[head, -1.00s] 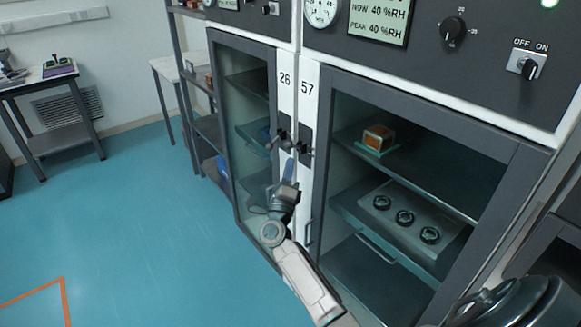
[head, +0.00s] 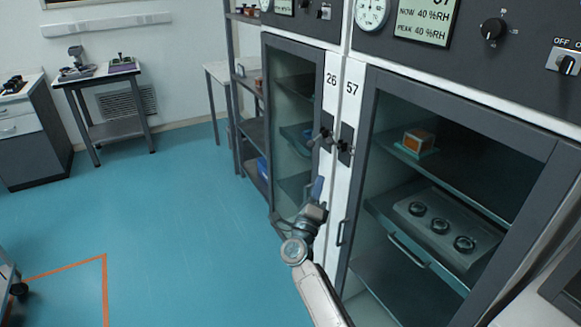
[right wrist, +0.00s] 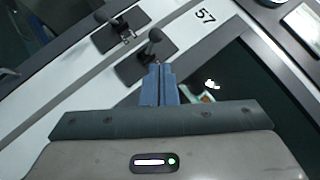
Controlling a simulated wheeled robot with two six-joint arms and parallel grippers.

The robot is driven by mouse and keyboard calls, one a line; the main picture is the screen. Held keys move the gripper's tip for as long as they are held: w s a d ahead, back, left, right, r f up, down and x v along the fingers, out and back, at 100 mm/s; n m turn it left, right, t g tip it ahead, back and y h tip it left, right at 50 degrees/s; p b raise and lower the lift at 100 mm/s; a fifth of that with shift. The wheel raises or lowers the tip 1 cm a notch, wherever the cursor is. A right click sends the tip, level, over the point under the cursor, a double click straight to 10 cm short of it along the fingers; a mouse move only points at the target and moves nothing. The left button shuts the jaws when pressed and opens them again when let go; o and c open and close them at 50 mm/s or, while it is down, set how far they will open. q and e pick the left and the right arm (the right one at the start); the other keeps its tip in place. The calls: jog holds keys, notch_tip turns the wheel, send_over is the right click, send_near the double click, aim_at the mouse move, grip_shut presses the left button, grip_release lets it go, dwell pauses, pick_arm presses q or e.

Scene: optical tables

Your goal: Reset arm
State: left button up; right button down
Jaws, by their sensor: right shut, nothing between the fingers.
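My right gripper (head: 317,188) is shut and empty in front of the cabinets, just below the door latches. In the right wrist view its blue fingers (right wrist: 160,85) are together, and their tips are just below the dark knob of a latch (right wrist: 150,45) beside the number 57. I cannot tell whether they touch it. My right arm (head: 318,290) reaches up from the bottom of the head view. My left gripper is not in view.
Cabinet 26 (head: 267,100) and an open rack (head: 233,110) stand left. Open blue floor (head: 170,220) lies left, with an orange line (head: 104,285).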

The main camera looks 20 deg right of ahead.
jog(key=s+a+f+n+t+y, duration=0.15)
jog(key=f+n+y, duration=0.35)
jog(key=f+n, duration=0.5)
jog(key=s+a+f+n+y, duration=0.1)
jog(key=a+f+n+y, duration=0.35)
jog(key=f, duration=0.95)
jog(key=s+a+f+n+g+y, duration=0.15)
jog(key=s+f+n+y, duration=0.35)
jog(key=f, duration=0.6)
jog(key=s+f+n+g+y, duration=0.1)
jog(key=s+f+n+g, duration=0.25)
jog(key=s+f, duration=0.55)
jog(key=s+f+n+g, duration=0.5)
jog(key=s+f+g, duration=0.1)
jog(key=s+f, duration=1.25)
jog(key=s+d+f+n+g, duration=0.1)
jog(key=s+f+n+g, duration=0.1)
jog(key=s, duration=0.9)
jog(key=s+d+f+n+g, duration=0.1)
jog(key=s+f+n+g, duration=0.1)
jog(key=s, duration=0.9)
jog(key=shift+s+d+f+g, duration=0.2)
jog(key=shift+d+f+g, duration=0.15)
jog(key=shift+f+g, duration=0.55)
